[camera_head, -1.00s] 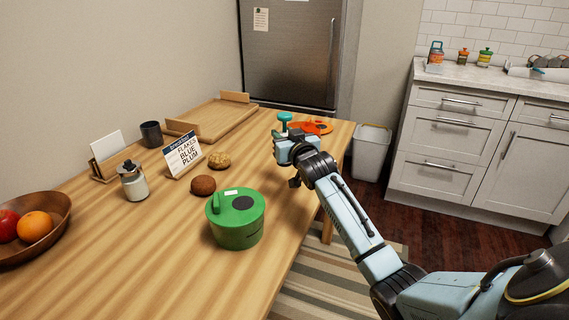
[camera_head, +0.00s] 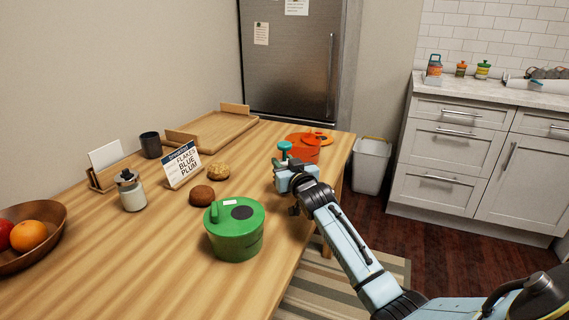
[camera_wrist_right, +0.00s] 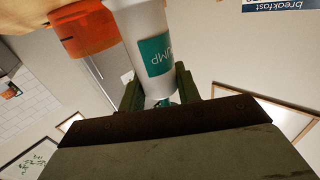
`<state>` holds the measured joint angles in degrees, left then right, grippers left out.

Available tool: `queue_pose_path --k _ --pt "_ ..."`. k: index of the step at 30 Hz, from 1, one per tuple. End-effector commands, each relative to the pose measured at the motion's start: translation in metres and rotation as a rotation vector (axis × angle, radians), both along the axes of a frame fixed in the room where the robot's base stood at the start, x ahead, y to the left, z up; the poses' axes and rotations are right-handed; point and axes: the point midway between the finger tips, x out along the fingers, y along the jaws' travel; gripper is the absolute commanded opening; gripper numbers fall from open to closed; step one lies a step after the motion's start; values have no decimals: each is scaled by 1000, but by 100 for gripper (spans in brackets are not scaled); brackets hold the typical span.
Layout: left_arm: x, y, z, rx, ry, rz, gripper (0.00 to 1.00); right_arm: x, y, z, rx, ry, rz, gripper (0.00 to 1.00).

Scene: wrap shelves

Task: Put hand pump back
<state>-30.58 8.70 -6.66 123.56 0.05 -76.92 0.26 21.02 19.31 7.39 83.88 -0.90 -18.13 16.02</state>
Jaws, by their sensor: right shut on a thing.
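The hand pump shows in the head view as a teal knob (camera_head: 285,147) standing up above my right gripper (camera_head: 294,180). In the right wrist view the hand pump (camera_wrist_right: 148,45) is a white body with a teal label reading "UMP". My right gripper (camera_wrist_right: 158,92) is shut on it, one dark finger on each side. In the head view the gripper hides most of the pump's body, near the table's right edge. I cannot tell whether the pump touches the table. My left gripper is not in view.
An orange container (camera_head: 303,150) is just behind the pump. A green lidded pot (camera_head: 235,232), brown rolls (camera_head: 202,195), a label card (camera_head: 183,163) and a wooden tray (camera_head: 215,131) are on the table (camera_head: 140,260). A bin (camera_head: 370,165) stands beyond its right edge.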

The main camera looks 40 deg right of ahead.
Motion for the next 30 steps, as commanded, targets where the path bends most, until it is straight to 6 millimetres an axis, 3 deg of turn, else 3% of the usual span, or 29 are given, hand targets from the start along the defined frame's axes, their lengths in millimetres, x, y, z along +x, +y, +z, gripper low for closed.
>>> queue_pose_path --k 11,12,17,25,30 --pt "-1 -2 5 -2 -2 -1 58 0 0 -12 0 5 0 5" --pt "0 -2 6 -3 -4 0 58 0 0 -13 1 8 0 35" --pt "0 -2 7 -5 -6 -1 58 -1 1 -16 1 13 0 54" --pt "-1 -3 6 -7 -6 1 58 -1 1 -17 2 17 1 54" --pt "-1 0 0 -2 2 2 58 -1 1 -2 2 15 1 54"
